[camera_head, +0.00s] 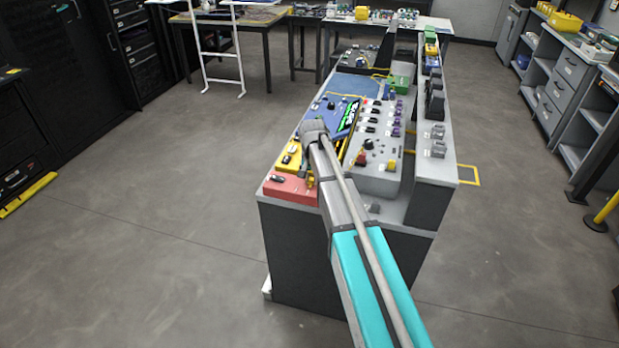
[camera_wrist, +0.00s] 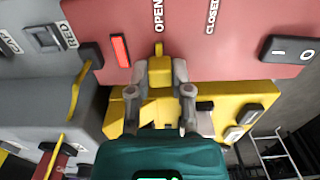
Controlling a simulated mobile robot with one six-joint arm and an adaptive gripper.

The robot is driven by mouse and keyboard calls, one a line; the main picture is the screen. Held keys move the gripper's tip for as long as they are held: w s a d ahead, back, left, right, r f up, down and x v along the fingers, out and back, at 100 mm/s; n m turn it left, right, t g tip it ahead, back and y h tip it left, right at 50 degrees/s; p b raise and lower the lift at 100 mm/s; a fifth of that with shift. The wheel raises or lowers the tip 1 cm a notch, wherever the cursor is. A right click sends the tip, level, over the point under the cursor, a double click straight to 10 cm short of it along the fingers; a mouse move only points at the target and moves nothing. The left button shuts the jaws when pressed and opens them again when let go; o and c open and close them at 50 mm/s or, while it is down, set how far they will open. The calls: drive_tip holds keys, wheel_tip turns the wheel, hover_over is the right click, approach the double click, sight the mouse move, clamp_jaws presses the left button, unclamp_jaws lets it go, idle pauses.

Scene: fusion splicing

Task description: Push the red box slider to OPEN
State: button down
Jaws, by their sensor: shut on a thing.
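The red box (camera_head: 288,190) sits at the near left corner of the bench in the head view. In the wrist view the red box (camera_wrist: 240,45) fills the top, with white OPEN and CLOSED labels, a lit red bar and a black rocker switch. The yellow slider knob (camera_wrist: 159,50) is in line with the OPEN label and away from CLOSED. My gripper (camera_wrist: 160,74) is shut on this yellow knob, one finger on each side. The slider's slot is hidden by the knob and fingers. In the head view my arm covers the gripper and part of the box.
A yellow box (camera_wrist: 235,110) with switches lies right beside the red box. A grey box (camera_wrist: 35,85) with a yellow handle is at the left in the wrist view. A blue panel (camera_head: 338,115) and a grey panel (camera_head: 378,150) stand farther along the bench.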

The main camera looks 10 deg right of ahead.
drive_tip(key=shift+s+d, duration=0.1)
drive_tip(key=shift+d, duration=0.15)
drive_tip(key=c, duration=0.7)
unclamp_jaws()
drive_tip(key=shift+o, duration=0.9)
drive_tip(key=shift+a, duration=0.1)
drive_tip(key=s+r+n+p, duration=0.2)
drive_tip(key=s, duration=1)
drive_tip(key=s+r+n+p, duration=0.2)
drive_tip(key=s+n, duration=0.1)
drive_tip(key=s, duration=1)
drive_tip(key=shift+r, duration=0.2)
drive_tip(key=shift+w, duration=0.1)
